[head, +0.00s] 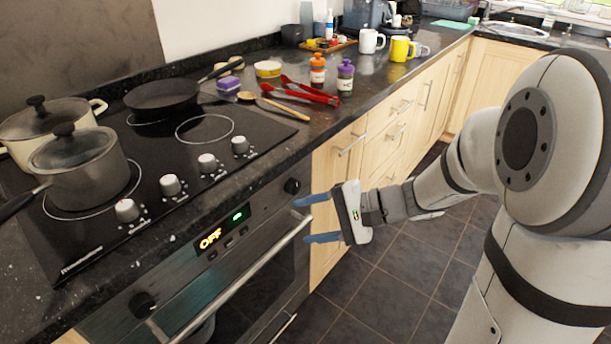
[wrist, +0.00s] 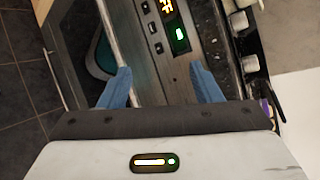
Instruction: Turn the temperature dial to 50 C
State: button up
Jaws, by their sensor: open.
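The oven front has two black dials, one at the right end of its panel (head: 292,186) and one at the left end (head: 142,304). I cannot read markings on either, nor tell which one sets temperature. The display (head: 210,238) between them reads OFF in orange, with a small green light beside it; part of it shows in the wrist view (wrist: 168,8). My gripper (head: 306,220) is open and empty in front of the right end of the oven, close to the right dial. In the wrist view its blue fingers (wrist: 160,70) are apart, and no dial is clearly visible between them.
The oven handle (head: 240,280) runs along the front below the panel, close to my lower finger. The hob above has several white knobs (head: 207,162), pots and a pan (head: 165,97). The tiled floor (head: 400,280) is clear.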

aim_at(296, 188)
jog(key=w+d+f+m+t+y+b, duration=0.1)
jog(key=w+d+f+m+t+b, duration=0.15)
jog(key=w+t, duration=0.2)
jog(key=w+d+f+m+t+y+b, duration=0.1)
jog(key=w+f+m+t+b, duration=0.1)
jog(key=w+f+m+t, duration=0.3)
jog(key=w+a, duration=0.2)
jog(key=w+a+r+n+g, duration=0.1)
jog(key=a, duration=0.1)
jog(key=w+a+g, duration=0.1)
jog(key=w+a, duration=0.1)
jog(key=shift+w+r+n+b, duration=0.25)
jog(key=shift+w+n+b, duration=0.05)
jog(key=shift+n+b, duration=0.1)
jog(key=c, duration=0.9)
jog(key=shift+d, duration=0.25)
jog(key=shift+c, duration=0.4)
jog(key=shift+a+m, duration=0.2)
jog(key=shift+m, duration=0.05)
